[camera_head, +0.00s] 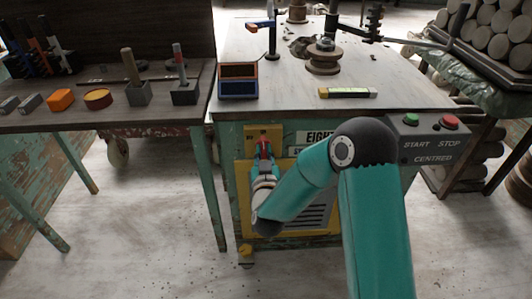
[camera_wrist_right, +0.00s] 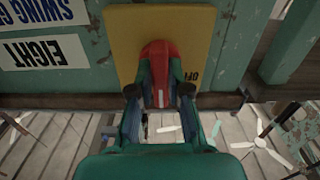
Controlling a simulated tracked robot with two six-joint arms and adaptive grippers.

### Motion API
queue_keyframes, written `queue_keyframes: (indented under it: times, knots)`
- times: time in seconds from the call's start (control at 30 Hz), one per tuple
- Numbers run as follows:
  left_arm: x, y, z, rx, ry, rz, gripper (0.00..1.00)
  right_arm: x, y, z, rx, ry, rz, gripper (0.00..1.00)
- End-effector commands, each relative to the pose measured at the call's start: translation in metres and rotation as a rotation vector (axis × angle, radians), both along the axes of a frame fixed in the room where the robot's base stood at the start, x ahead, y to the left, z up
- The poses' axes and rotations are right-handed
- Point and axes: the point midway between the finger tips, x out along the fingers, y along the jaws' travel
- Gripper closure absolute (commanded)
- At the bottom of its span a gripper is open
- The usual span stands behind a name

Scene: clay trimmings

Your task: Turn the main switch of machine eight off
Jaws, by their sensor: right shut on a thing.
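Machine eight is the teal bench (camera_head: 228,150) with the "EIGHT" label (camera_head: 318,137) on its front. Its main switch is a red knob (camera_head: 264,146) on a yellow plate (camera_head: 250,131). In the right wrist view, the picture is upside down and the red knob (camera_wrist_right: 158,53) stands out from the yellow plate (camera_wrist_right: 122,35), with "OFF" lettering beside it on the right. My right gripper (camera_wrist_right: 160,90) is shut on the knob, one finger on each side. In the head view the right gripper (camera_head: 264,162) partly hides the knob. My left gripper is out of view.
A grey box (camera_head: 430,158) with green START and red STOP buttons sits at the bench's right front, close to my right arm. A yellow vented panel (camera_head: 318,214) lies below the switch. A tool table (camera_head: 120,117) stands left. Stacked logs (camera_head: 500,35) are at right.

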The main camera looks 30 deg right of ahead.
Motion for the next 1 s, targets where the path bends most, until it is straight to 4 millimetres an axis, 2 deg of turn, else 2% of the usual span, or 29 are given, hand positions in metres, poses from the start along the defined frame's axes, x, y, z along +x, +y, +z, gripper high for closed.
queue_keyframes:
  times: [0.37,1.0]
  knots:
    - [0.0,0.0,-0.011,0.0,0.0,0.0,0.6,-0.002,-0.001,-0.002,-0.186,0.115,-0.007,1.0]
    - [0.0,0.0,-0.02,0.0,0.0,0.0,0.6,-0.001,0.001,-0.003,-0.698,0.435,-0.001,1.0]
